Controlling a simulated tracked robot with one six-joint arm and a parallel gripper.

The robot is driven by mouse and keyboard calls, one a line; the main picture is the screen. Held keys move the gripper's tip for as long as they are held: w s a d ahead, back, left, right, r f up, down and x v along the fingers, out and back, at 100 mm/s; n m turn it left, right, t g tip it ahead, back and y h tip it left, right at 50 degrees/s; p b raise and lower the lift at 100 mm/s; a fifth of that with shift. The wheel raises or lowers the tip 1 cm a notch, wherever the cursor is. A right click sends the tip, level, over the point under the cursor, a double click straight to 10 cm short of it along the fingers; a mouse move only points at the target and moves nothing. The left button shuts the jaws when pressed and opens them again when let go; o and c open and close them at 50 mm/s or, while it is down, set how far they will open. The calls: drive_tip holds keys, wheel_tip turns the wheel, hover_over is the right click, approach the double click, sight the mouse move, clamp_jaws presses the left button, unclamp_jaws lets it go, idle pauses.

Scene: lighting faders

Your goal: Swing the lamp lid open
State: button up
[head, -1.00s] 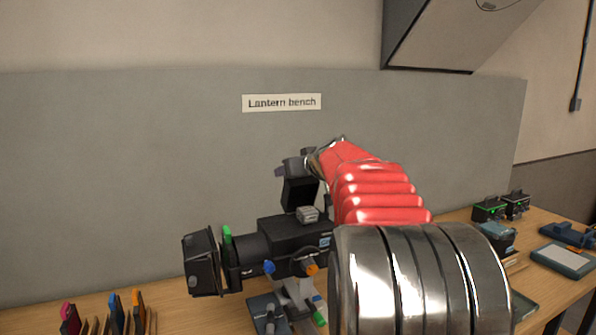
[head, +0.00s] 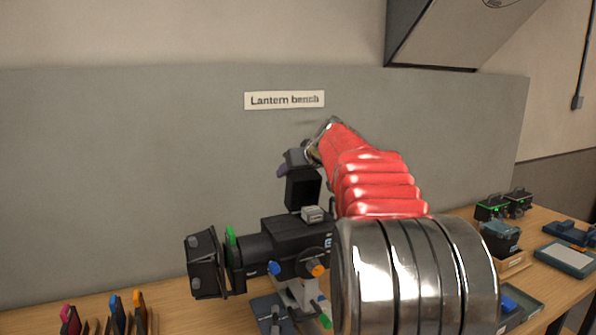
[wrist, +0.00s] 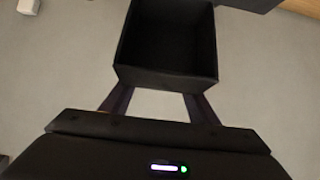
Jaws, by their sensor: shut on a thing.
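The black lamp lid (head: 303,191) stands raised above the black lantern body (head: 288,237) in the head view. In the wrist view the lid (wrist: 167,70) is a hollow black box at the top centre, with its open side showing. My gripper (head: 289,168) is shut on the lid, with a dark finger at either side of it in the wrist view (wrist: 160,104). My red and metal arm hides the right end of the lantern. The hinge cannot be made out.
The lantern rests on a stand (head: 297,294) with blue, orange and green knobs. Coloured tools (head: 115,315) stand at the front left. Small boxes and trays (head: 568,258) occupy the bench at right. A grey panel (head: 120,170) stands behind; a slanted hood (head: 450,35) hangs above right.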

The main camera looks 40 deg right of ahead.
drive_tip(key=shift+f, duration=0.95)
drive_tip(key=o, duration=1.3)
drive_tip(key=shift+c, duration=0.2)
drive_tip(key=r+v, duration=0.1)
drive_tip(key=v, duration=1.3)
drive_tip(key=shift+r, duration=0.35)
drive_tip(key=shift+w, duration=0.15)
drive_tip(key=shift+c, duration=0.2)
